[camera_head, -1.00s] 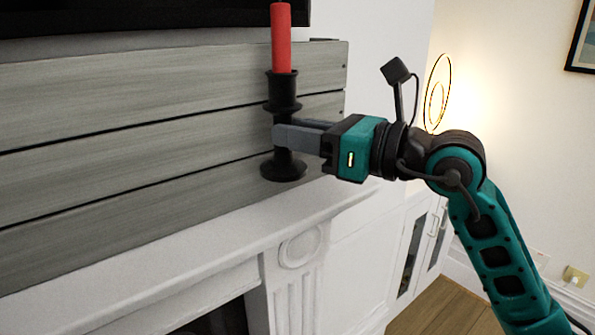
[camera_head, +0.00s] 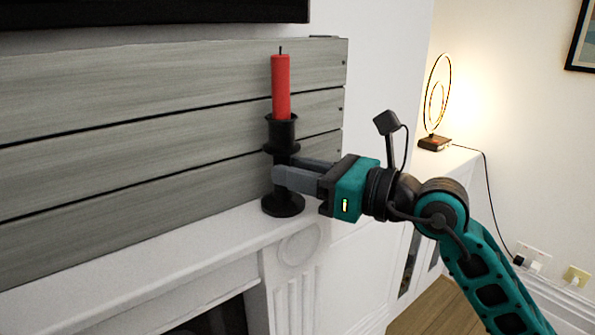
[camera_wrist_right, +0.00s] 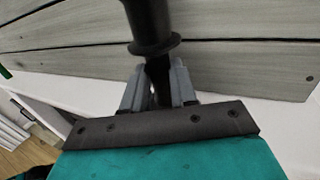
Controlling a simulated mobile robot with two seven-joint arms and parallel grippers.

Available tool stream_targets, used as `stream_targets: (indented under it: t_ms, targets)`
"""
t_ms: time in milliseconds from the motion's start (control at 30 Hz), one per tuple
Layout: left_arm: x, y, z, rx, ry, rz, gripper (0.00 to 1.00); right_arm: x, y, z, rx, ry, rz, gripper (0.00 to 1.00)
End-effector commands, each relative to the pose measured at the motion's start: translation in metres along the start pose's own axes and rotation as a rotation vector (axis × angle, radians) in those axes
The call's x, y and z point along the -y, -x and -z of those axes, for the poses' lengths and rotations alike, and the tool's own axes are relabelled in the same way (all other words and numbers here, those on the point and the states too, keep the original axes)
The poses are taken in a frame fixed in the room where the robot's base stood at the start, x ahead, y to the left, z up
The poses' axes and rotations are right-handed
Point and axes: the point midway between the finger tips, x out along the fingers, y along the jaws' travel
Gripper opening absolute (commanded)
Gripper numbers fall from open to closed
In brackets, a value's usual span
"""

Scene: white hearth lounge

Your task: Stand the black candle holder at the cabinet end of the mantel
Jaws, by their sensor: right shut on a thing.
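The black candle holder (camera_head: 283,204) is upright with a red candle (camera_head: 281,88) in its top. It is at the right end of the white mantel (camera_head: 150,257), the end near the white cabinet. Its round base is at the mantel top; I cannot tell for certain whether it touches. My right gripper (camera_head: 284,171) is shut on the holder's stem from the right, below its cup. In the right wrist view the holder (camera_wrist_right: 150,25) stands between the two fingers (camera_wrist_right: 158,88); its base is hidden there. My left gripper is not in view.
Grey wooden panelling (camera_head: 130,140) rises directly behind the holder. A dark screen edge (camera_head: 150,12) is above. The white cabinet (camera_head: 455,163) at the right bears a lit ring lamp (camera_head: 437,100). The mantel left of the holder is clear.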

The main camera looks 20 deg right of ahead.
Motion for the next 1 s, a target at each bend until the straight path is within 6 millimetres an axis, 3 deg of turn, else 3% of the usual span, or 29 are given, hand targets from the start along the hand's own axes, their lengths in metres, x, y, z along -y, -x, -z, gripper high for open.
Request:
stream_targets:
  t_ms: [67, 100, 333, 700, 1000]
  targets:
    - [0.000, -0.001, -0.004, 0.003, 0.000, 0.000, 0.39, 0.000, 0.000, 0.002, 0.005, 0.002, 0.000, 0.00]
    - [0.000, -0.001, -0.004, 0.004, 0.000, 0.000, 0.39, 0.000, 0.000, 0.003, 0.000, 0.000, 0.000, 0.30]
    - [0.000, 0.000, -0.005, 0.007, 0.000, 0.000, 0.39, 0.000, 0.000, 0.003, -0.001, 0.000, 0.000, 0.52]
    - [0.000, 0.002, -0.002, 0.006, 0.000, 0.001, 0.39, 0.000, 0.003, -0.002, -0.001, 0.001, 0.001, 0.53]
    - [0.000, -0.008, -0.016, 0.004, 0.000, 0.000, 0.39, 0.001, 0.059, 0.003, -0.004, 0.001, 0.003, 0.53]
